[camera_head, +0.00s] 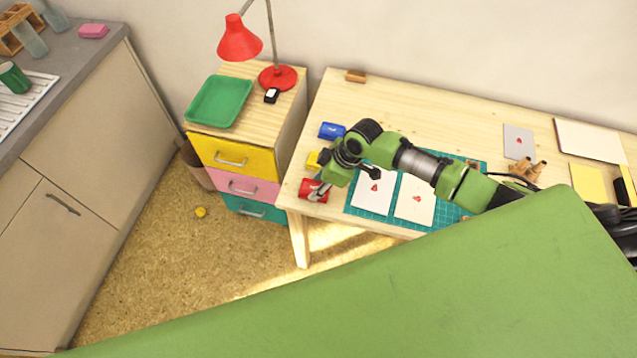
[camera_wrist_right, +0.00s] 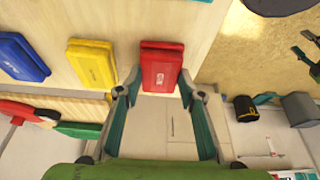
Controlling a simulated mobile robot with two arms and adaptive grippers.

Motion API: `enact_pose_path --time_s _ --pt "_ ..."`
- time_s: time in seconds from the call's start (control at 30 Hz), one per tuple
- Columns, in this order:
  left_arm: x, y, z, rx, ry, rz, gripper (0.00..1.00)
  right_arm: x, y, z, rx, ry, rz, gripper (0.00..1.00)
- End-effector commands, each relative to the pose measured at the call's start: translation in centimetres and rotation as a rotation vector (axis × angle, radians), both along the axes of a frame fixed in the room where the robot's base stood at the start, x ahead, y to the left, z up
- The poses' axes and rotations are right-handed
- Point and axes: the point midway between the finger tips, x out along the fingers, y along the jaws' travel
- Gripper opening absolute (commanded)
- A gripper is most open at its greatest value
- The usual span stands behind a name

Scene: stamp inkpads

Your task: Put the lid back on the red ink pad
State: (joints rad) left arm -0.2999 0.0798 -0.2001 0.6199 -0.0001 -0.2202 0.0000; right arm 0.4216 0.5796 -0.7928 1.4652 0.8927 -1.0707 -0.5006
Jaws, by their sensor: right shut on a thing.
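The red ink pad (camera_head: 308,186) is at the front left corner of the wooden table. In the wrist view, red shows between my fingertips as a lid (camera_wrist_right: 162,74) with a pale label. My right gripper (camera_head: 319,191) is shut on this red lid, with one finger on each side; it also shows in the wrist view (camera_wrist_right: 160,88). The lid lies over or against the pad's base; I cannot tell whether it is fully seated. The gripper hides part of the red pad in the head view. My left gripper is not in view.
A yellow ink pad (camera_head: 313,159) and a blue ink pad (camera_head: 331,131) stand behind the red one. A green cutting mat (camera_head: 437,214) with stamped cards (camera_head: 373,191) lies to the right. The table's edge is close to the red pad.

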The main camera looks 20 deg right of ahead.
Motion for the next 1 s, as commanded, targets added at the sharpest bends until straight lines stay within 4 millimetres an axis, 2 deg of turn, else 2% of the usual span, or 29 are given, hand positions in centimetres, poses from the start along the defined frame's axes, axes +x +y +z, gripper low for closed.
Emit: enact_pose_path --time_s 0.23,0.27,0.3,0.33,0.57,0.63,0.67,1.0 --pt "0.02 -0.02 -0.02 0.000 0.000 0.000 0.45 -0.01 0.01 -0.03 0.000 0.000 0.000 0.24" --pt "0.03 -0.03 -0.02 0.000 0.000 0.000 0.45 -0.01 0.01 -0.03 0.000 0.000 0.000 0.41" --pt "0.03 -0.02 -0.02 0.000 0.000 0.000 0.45 -0.01 0.00 -0.04 0.000 0.000 0.000 0.51" --pt "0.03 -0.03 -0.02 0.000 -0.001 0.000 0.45 -0.01 0.00 -0.04 0.000 0.000 0.000 0.55" --pt "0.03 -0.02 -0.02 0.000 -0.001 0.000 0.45 -0.01 -0.01 -0.03 0.000 0.000 0.000 0.55" --pt "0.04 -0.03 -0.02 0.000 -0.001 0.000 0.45 -0.02 -0.01 -0.04 0.000 0.000 0.000 0.67" --pt "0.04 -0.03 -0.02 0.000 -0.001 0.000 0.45 -0.01 -0.01 -0.04 0.000 0.000 0.000 0.69" --pt "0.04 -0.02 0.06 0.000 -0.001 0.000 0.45 0.00 -0.02 0.06 0.000 0.000 0.000 0.69"
